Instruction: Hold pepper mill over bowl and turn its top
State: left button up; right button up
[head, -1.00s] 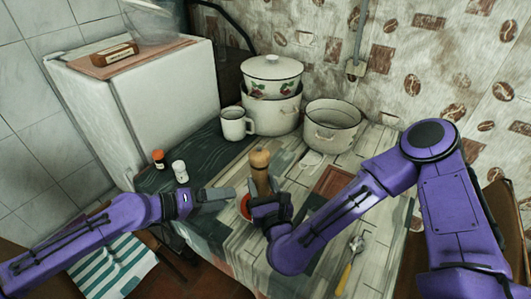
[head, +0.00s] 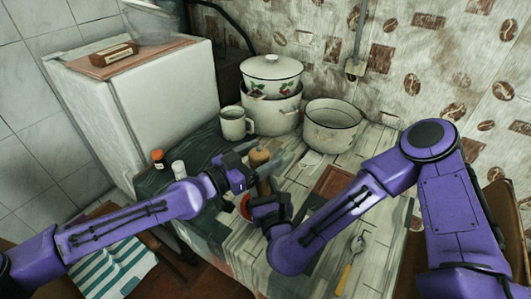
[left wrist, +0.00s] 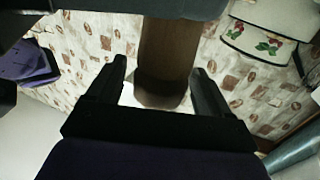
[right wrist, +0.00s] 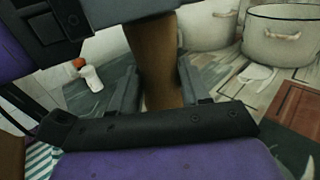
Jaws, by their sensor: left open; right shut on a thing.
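The wooden pepper mill (head: 259,157) stands upright in the head view, its rounded top showing beside my left gripper. My right gripper (head: 268,204) is shut on the mill's lower body; the mill (right wrist: 155,65) rises between its fingers in the right wrist view. My left gripper (head: 240,172) is open at the mill's upper part. In the left wrist view the mill (left wrist: 165,50) lies between the two spread fingers. The bowl (head: 244,207) shows only as a reddish sliver beside and below my right gripper; the rest is hidden.
A white mug (head: 234,124), a lidded enamel pot stack (head: 272,110) and an open pot (head: 332,127) stand behind. An orange-capped shaker (head: 158,159) and a white shaker (head: 179,169) are at left. A yellow-handled utensil (head: 347,272) lies at the front right.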

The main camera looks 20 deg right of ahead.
pick_arm(q)
jog(key=shift+x, duration=0.9)
jog(key=c, duration=1)
jog(key=shift+s, duration=0.1)
